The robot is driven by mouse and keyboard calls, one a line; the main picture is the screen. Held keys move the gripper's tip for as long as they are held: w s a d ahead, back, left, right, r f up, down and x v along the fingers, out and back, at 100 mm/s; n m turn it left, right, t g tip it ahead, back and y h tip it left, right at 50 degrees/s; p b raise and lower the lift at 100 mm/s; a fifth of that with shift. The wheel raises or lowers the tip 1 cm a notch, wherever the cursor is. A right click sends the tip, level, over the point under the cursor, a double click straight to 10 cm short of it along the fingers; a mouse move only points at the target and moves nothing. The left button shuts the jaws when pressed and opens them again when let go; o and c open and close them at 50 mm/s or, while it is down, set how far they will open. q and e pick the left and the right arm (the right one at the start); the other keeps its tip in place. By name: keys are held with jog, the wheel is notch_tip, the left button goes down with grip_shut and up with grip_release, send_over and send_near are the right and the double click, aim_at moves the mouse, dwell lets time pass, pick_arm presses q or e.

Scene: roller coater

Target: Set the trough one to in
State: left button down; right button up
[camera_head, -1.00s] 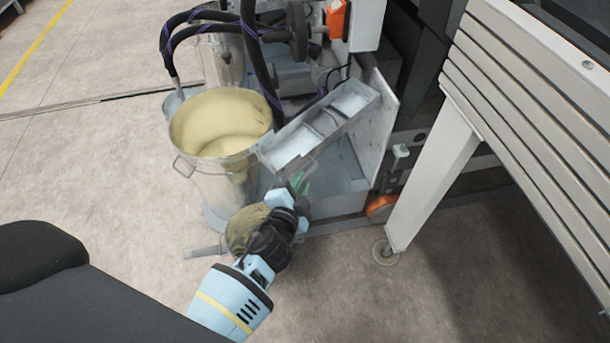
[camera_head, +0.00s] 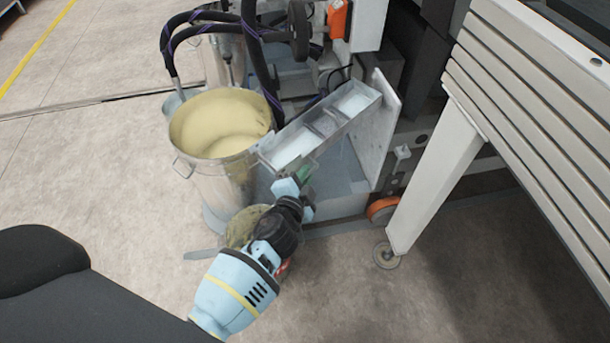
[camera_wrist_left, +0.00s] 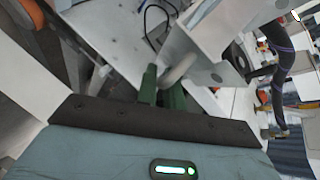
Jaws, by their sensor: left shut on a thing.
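The trough (camera_head: 325,125) is a long, narrow, light-grey metal tray with pale compartments. It slopes beside the open steel bucket, its lower end close to the rim, its upper end by an upright grey plate. My left gripper (camera_head: 304,172) is under the trough's lower end. In the left wrist view its green fingers (camera_wrist_left: 161,90) are shut on a curved grey handle (camera_wrist_left: 179,70) at the trough's underside. The exact grip is partly hidden. My right gripper is not in view.
The steel bucket (camera_head: 188,165) of cream liquid stands left of the trough. Dark hoses (camera_head: 256,65) hang above and behind. The grey plate (camera_head: 381,130) stands at right, with a white slatted frame and leg (camera_head: 437,180) beyond. Floor at left is open.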

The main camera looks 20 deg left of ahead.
aim_at(270, 154)
pick_arm(q)
jog(key=shift+w+a+r+h+p, duration=0.15)
jog(key=shift+a+h+p, duration=0.15)
jog(key=shift+a+p, duration=0.15)
jog(key=a+m+h, duration=0.1)
jog(key=a, duration=0.1)
jog(key=w+a+h+p, duration=0.1)
jog(key=a, duration=0.1)
jog(key=w+a+m+h+p, duration=0.1)
jog(key=shift+a+m, duration=0.3)
jog(key=shift+a, duration=0.1)
jog(key=a, duration=0.1)
jog(key=w+a+m+h, duration=0.1)
jog(key=a, duration=0.1)
jog(key=w+a+h, duration=0.1)
jog(key=shift+w+a+m, duration=0.1)
jog(key=shift+a+m, duration=0.2)
jog(key=shift+m, duration=0.1)
jog(key=shift+w+a+g+h, duration=0.25)
jog(key=shift+a+g+h, duration=0.05)
jog(key=shift+a, duration=0.15)
jog(key=c, duration=1.8)
grip_release()
